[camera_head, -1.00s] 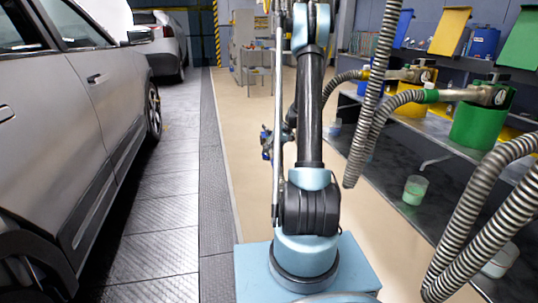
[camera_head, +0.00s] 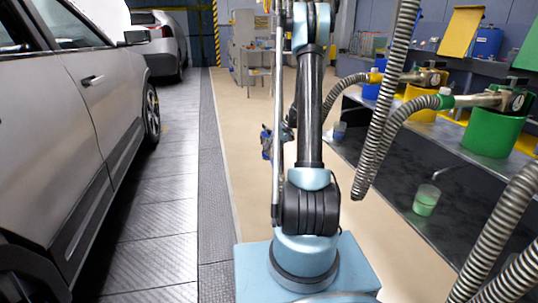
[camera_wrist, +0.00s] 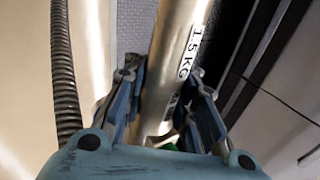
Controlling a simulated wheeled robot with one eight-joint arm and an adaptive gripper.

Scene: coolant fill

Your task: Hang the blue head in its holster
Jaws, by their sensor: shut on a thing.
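In the wrist view my gripper (camera_wrist: 165,110) is shut around a smooth pale metal tube (camera_wrist: 178,55) marked "1.5 KG", seemingly the blue head. No blue collar shows on it, and its lower end is hidden by the gripper, with a small green patch beside it. In the head view the gripper (camera_head: 267,143) shows only partly, left of my arm. A blue holster (camera_head: 371,90) stands on the right-hand bench, partly hidden by hoses. I cannot see into it.
Yellow (camera_head: 422,112) and green (camera_head: 492,135) holsters on the bench (camera_head: 390,165) each have a metal head lying across them. Ribbed hoses (camera_head: 388,90) hang close to my arm's right. A car (camera_head: 85,110) stands left. The floor ahead is clear.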

